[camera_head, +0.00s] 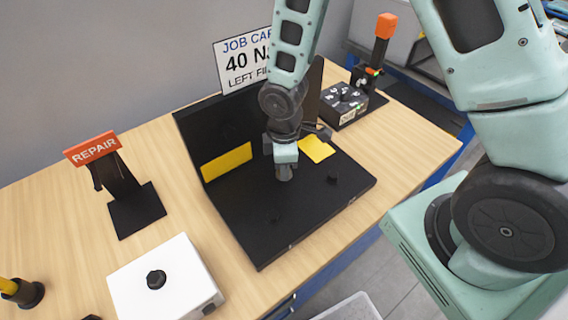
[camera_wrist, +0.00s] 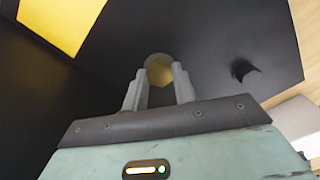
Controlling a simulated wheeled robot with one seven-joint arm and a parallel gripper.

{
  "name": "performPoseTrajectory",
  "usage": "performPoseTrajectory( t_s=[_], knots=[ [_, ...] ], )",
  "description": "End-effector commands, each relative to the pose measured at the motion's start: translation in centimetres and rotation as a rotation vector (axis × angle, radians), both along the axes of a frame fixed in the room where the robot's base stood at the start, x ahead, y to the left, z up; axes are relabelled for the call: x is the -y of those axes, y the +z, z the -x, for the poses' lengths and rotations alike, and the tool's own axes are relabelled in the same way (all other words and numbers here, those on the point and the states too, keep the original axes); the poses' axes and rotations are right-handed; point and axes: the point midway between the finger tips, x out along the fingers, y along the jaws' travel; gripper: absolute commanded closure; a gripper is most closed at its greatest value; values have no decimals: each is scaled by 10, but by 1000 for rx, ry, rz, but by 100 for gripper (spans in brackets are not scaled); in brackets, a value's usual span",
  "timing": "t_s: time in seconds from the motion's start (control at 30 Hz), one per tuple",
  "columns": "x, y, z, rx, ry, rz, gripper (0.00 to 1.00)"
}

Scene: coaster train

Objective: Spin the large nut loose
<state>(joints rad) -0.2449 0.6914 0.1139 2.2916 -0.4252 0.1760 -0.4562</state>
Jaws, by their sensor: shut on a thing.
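A round brass-coloured piece (camera_wrist: 158,68), which looks like the large nut, sits between my fingertips against the black panel. My gripper (camera_wrist: 158,88) is shut on it, one finger on each side. In the head view my gripper (camera_head: 284,174) points down at the black fixture (camera_head: 245,215), and its fingers hide the nut there. The thread under the nut is hidden, so I cannot tell how far it is turned.
Yellow panels (camera_head: 227,161) (camera_head: 317,148) mark the fixture. A REPAIR stand (camera_head: 135,208) is at left, and a white box (camera_head: 165,285) with a black knob is in front. A job card sign (camera_head: 240,62) and a dark device (camera_head: 343,104) stand behind. Bare wooden table lies at far left.

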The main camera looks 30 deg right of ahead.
Motion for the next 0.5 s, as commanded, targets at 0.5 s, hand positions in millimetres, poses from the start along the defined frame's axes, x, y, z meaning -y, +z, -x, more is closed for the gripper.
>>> performPoseTrajectory(
  t_s=[0.5],
  knots=[
    [0, -2, 2, -5, 36, 1, 96]
  ],
)
